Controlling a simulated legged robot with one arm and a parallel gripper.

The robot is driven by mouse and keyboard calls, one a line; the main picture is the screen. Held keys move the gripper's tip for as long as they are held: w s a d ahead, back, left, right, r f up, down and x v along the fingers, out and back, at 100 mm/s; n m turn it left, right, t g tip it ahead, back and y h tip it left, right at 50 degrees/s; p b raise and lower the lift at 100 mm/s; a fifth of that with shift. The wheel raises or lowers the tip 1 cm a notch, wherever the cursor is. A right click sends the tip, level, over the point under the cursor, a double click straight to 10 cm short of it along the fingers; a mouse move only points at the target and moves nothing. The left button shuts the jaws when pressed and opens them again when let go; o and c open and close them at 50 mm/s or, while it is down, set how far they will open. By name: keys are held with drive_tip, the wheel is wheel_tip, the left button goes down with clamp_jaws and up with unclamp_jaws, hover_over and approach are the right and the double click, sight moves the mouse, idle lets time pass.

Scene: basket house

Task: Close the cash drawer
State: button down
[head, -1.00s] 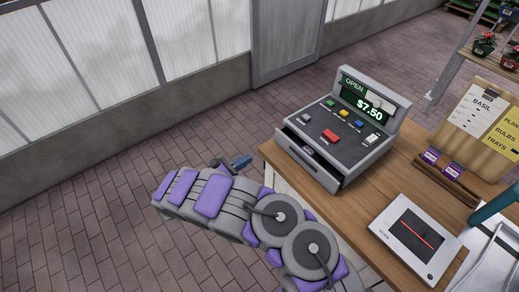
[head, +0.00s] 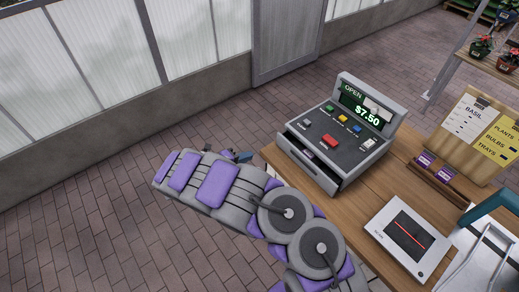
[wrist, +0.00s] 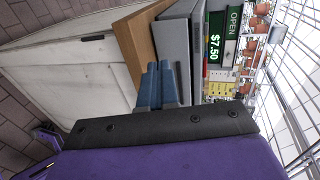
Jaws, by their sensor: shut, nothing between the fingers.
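The grey cash register (head: 350,130) stands on the wooden counter with its display reading OPEN and $7.50. In the head view my gripper (head: 243,156) shows only as a small blue tip behind my arm, left of the drawer and near the counter edge. In the wrist view my gripper's blue fingers (wrist: 158,84) are together and empty, pointing toward the register (wrist: 188,50) and its grey front. I cannot tell whether they touch the drawer.
On the wooden counter (head: 375,190) are a scanner pad (head: 408,238), small purple packets (head: 434,168) and a sign board (head: 478,135). A plant shelf (head: 490,60) stands at the back right. The brick floor (head: 90,220) left of the counter is clear.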

drive_tip(key=b, duration=0.2)
approach(281, 141)
drive_tip(key=w+d+f, duration=0.1)
drive_tip(key=d, duration=0.1)
drive_tip(key=w+d+f, duration=0.2)
drive_tip(key=shift+f, duration=0.3)
drive_tip(key=shift+w+d, duration=0.25)
drive_tip(key=shift+w, duration=0.1)
drive_tip(key=shift+d, duration=0.1)
drive_tip(key=shift+d, duration=0.2)
drive_tip(key=w+d, duration=0.2)
drive_tip(key=d, duration=0.1)
drive_tip(key=shift+r, duration=0.1)
drive_tip(key=shift+a, duration=0.1)
drive_tip(key=shift+s+r, duration=0.1)
